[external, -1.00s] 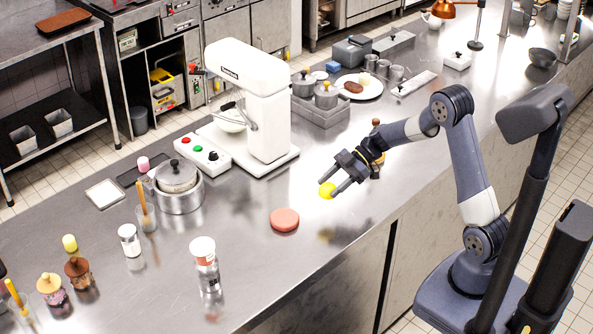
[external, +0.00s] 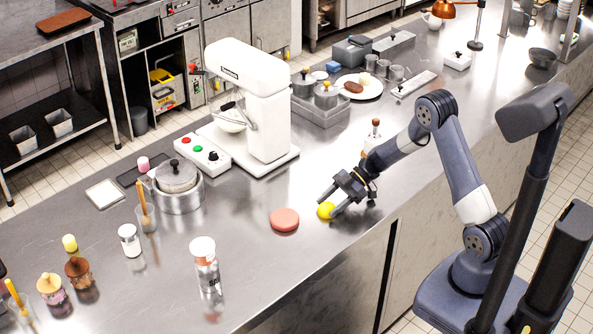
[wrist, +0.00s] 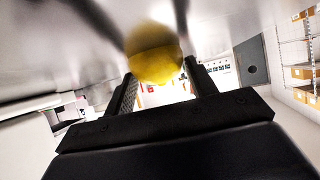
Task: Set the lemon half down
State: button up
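The yellow lemon half (external: 326,210) is at the countertop (external: 250,235), just right of a round reddish patty-like disc (external: 284,219), with a small gap between them. My gripper (external: 329,206) is low over the counter, its fingers spread on either side of the lemon half. In the wrist view the lemon half (wrist: 154,54) sits by the fingertips, large and slightly blurred, against the grey counter surface. The gripper fingers (wrist: 160,88) look apart, with a gap beside the lemon half. Its underside contact is hard to see.
A white mixer (external: 255,100) stands behind, left of the arm. A wooden-topped bottle (external: 375,128) is close behind my forearm. Counter in front of the disc is clear.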

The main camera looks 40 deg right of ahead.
jog(key=o, duration=0.4)
jog(key=shift+c, duration=0.2)
jog(key=shift+r, duration=0.15)
jog(key=b+v, duration=0.1)
jog(key=v, duration=1.1)
jog(key=p+x, duration=0.1)
jog(key=x, duration=1.1)
jog(key=shift+a+f, duration=0.2)
jog(key=shift+f, duration=0.05)
jog(key=r, duration=0.2)
jog(key=shift+d+r, duration=0.2)
jog(key=shift+r, duration=0.85)
